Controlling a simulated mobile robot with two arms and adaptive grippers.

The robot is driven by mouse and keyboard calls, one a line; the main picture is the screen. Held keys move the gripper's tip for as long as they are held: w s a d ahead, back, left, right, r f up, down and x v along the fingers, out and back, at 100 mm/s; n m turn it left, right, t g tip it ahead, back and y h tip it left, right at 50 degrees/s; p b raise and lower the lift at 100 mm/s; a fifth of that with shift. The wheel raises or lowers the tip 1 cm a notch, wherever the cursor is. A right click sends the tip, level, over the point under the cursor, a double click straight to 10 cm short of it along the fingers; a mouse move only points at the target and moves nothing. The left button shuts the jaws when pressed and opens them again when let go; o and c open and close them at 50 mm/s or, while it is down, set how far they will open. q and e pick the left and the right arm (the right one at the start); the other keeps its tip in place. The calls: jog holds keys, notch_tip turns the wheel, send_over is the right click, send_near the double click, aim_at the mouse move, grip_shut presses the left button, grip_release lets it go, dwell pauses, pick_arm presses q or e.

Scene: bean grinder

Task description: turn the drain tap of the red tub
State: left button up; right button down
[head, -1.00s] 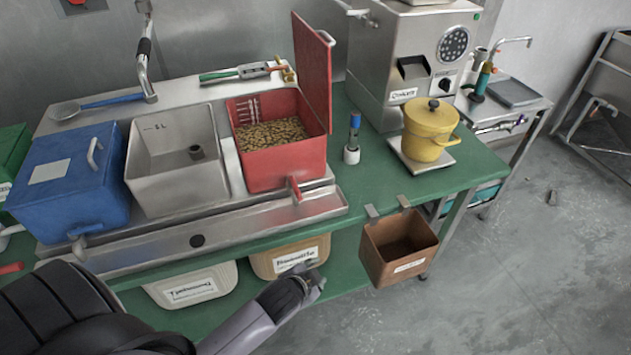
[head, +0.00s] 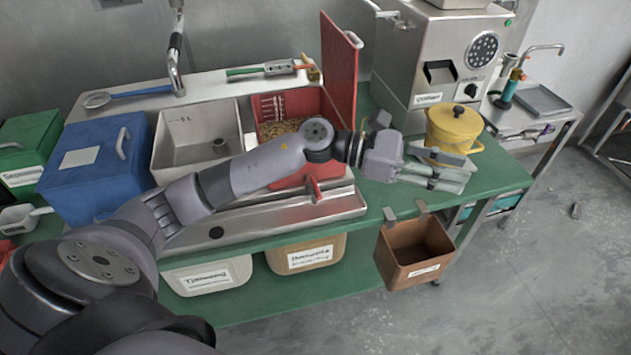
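The red tub (head: 294,104) sits in the metal sink unit with its red lid (head: 340,70) standing open and brown beans (head: 272,129) inside. Its red drain tap (head: 315,189) sticks out at the lower front, above the metal ledge. My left arm crosses in front of the tub and hides much of its front wall. My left gripper (head: 460,172) is to the right of the tap, over the green table in front of the yellow pot. Its fingers look spread apart, with nothing between them. My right gripper is not in view.
The yellow pot (head: 454,124) is close behind my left gripper. A brown open box (head: 412,252) hangs at the table's front edge. A steel grinder (head: 425,55) stands behind. A grey tub (head: 195,135) and a blue tub (head: 95,165) are left of the red one.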

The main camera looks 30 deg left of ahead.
pick_arm(q)
jog(key=s+a+f+m+g+y, duration=0.1)
jog(key=a+f+m+g+y, duration=0.2)
jog(key=a+m+y, duration=0.35)
jog(key=m+y, duration=0.5)
jog(key=y, duration=0.4)
send_near(316, 189)
jog(key=shift+g, duration=0.4)
jog(key=f+p, duration=0.1)
jog(key=f, duration=0.1)
jog(key=w+f+p, duration=0.1)
jog(key=f, duration=0.2)
jog(key=w+d+f+p, duration=0.1)
jog(key=f+p, duration=0.1)
jog(key=f, duration=0.1)
jog(key=shift+r, duration=0.1)
grip_shut()
